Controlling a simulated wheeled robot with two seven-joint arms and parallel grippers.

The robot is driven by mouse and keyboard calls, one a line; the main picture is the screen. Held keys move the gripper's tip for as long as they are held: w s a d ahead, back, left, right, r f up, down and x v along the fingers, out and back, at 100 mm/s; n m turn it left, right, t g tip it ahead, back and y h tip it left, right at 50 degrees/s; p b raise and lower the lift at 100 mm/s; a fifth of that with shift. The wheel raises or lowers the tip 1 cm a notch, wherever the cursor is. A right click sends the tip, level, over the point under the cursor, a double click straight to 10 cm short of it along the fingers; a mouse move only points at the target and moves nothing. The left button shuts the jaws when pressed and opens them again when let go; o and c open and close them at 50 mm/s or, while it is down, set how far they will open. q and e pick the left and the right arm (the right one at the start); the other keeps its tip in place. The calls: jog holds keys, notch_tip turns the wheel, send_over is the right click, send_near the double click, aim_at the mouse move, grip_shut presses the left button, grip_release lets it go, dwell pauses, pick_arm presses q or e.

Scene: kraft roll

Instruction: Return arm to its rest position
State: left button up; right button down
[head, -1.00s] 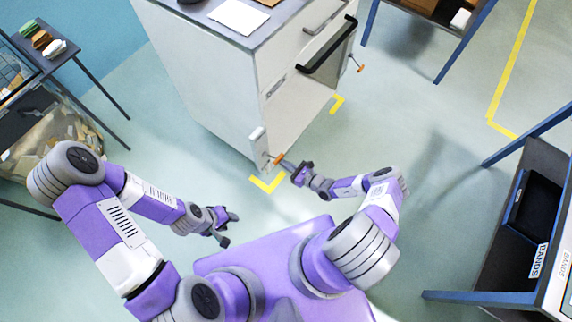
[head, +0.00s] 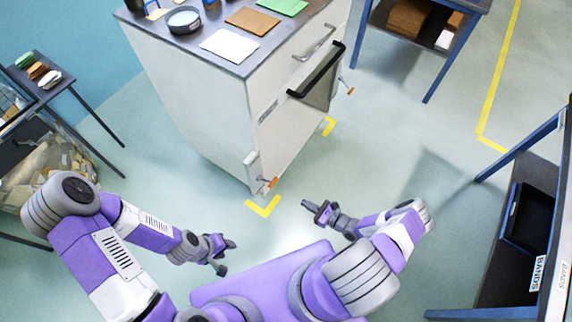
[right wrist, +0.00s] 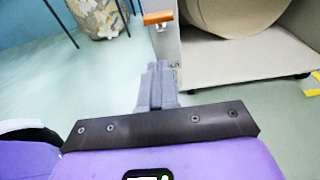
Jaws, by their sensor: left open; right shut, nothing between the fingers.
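My right gripper (head: 308,206) is shut and empty, held over the floor in front of the white cabinet (head: 205,100). It is apart from the orange-tipped lever (head: 271,183) at the cabinet's lower front corner. In the right wrist view, the shut grey fingers (right wrist: 157,85) point forward, with the orange grip (right wrist: 158,18) beyond them. My left gripper (head: 229,257) is open and empty, low on the left in front of my base, touching nothing.
A large kraft roll (right wrist: 230,12) shows on a wheeled base. A side table (head: 50,85) stands at the left. A blue-framed rack (head: 520,225) stands at the right, another table (head: 415,30) at the back right. The floor between (head: 400,150) is clear.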

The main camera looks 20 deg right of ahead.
jog(key=s+a+r+n+g+y, duration=0.1)
jog(key=s+a+r+n+g, duration=0.25)
jog(key=a+n+g, duration=0.35)
jog(key=s+a+r+n+g+y, duration=0.1)
jog(key=s+a+r+n+g, duration=0.1)
jog(key=s+a+n+g, duration=0.35)
notch_tip(320, 180, up, 11)
jog(key=a+n+h, duration=0.2)
jog(key=n+h, duration=0.4)
jog(key=n, duration=0.8)
jog(key=shift+a+h, duration=0.15)
jog(key=shift+h, duration=0.25)
jog(key=shift+f, duration=0.1)
